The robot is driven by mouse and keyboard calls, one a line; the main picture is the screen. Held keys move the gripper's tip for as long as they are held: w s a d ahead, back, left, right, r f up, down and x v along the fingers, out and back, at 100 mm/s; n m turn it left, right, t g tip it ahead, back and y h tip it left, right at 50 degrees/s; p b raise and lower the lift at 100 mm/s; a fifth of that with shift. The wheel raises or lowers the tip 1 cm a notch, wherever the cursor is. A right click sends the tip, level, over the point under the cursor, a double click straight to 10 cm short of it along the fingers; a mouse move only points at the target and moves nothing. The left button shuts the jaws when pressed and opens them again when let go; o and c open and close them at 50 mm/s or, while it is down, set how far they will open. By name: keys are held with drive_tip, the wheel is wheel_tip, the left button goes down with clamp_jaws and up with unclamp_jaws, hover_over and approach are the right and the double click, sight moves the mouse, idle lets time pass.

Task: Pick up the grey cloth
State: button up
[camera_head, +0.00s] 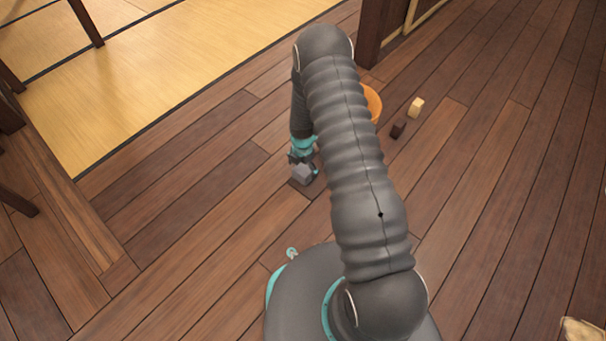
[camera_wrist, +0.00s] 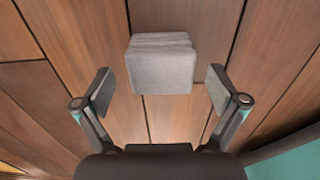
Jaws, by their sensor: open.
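The grey cloth (camera_wrist: 160,66) looks like a small folded block with layered edges on its far side. It lies on the wooden floor, and it also shows in the head view (camera_head: 303,174), partly covered by my gripper. My gripper (camera_wrist: 157,88) is open, with one finger to the left and one to the right of the cloth's near part. Both fingers appear apart from the cloth, with a gap on each side. In the head view my gripper (camera_head: 303,160) points down at the cloth. I cannot tell its exact height above the floor.
An orange round container (camera_head: 373,103) stands behind my arm, partly hidden. Tatami matting (camera_head: 130,80) is at the upper left, and a dark post (camera_head: 372,35) stands at the back. Floor around the cloth is clear.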

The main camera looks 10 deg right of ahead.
wheel_tip(320, 180, down, 2)
drive_tip(key=shift+f, duration=0.15)
drive_tip(key=c, duration=1.1)
drive_tip(key=shift+c, duration=0.2)
drive_tip(key=shift+r, duration=0.65)
wheel_tip(320, 180, up, 3)
drive_tip(key=shift+p, duration=0.35)
drive_tip(key=s+d+r, duration=0.1)
drive_tip(key=d+r, duration=0.2)
drive_tip(key=d, duration=0.2)
drive_tip(key=s+d+r+p, duration=0.1)
drive_tip(key=d+r, duration=0.2)
drive_tip(key=d, duration=0.3)
drive_tip(key=shift+d+r, duration=0.25)
drive_tip(key=shift+r, duration=0.15)
drive_tip(key=shift+s, duration=0.1)
